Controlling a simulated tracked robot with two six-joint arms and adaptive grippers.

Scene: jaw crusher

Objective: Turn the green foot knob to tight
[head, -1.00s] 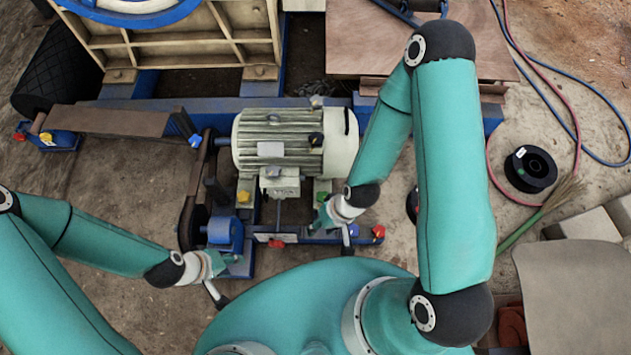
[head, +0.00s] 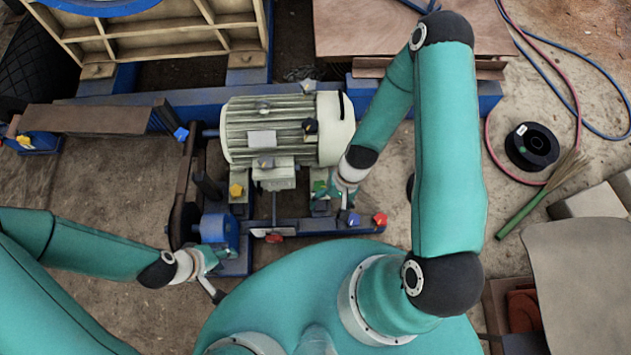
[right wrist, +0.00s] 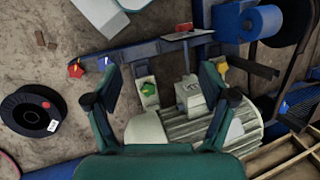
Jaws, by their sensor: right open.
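The green foot knob (head: 319,187) is at the near right foot of the cream ribbed motor (head: 285,130). In the right wrist view the green knob (right wrist: 148,89) shows whole, on a light foot block between my fingers. My right gripper (right wrist: 160,75) is open and empty, its two fingers spread to either side of the knob in the picture. I cannot tell how far above the knob it is. In the head view my right gripper (head: 337,190) is beside the knob and partly covers it. My left gripper (head: 217,275) is near the blue bracket; its jaw state is unclear.
A yellow knob (head: 236,190) is on the motor's left foot. Blue (head: 353,219) and red (head: 380,219) knobs sit on the rail's right end. A blue bearing block (head: 219,230) stands left. A black spool (head: 531,147) and hoses lie on the ground at right.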

